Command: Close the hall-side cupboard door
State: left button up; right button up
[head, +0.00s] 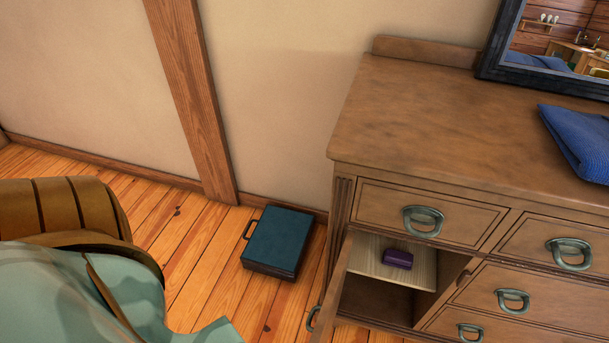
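The wooden dresser (420,120) stands at the right against the wall. The cupboard door (335,290) at its lower left is swung open toward me, seen nearly edge-on, with a metal handle (312,318) on its outer face. Its lower part runs out of the picture. Inside the open cupboard, a small purple box (398,259) sits on a pale shelf, and the space below the shelf looks empty. Neither of my grippers can be made out in the head view.
A dark teal case (279,240) lies on the plank floor left of the cupboard door. A brown and pale green rounded object (70,255) fills the lower left. A folded blue cloth (580,140) and a dark-framed mirror (545,75) are on the dresser top. Floor between is clear.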

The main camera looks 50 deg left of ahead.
aim_at(321, 333)
jog(key=k+j, duration=0.4)
jog(key=j, duration=0.15)
jog(key=k+j, duration=0.35)
jog(key=j, duration=0.2)
jog(key=j+z, duration=0.2)
jog(key=i+l, duration=0.05)
jog(key=l, duration=0.05)
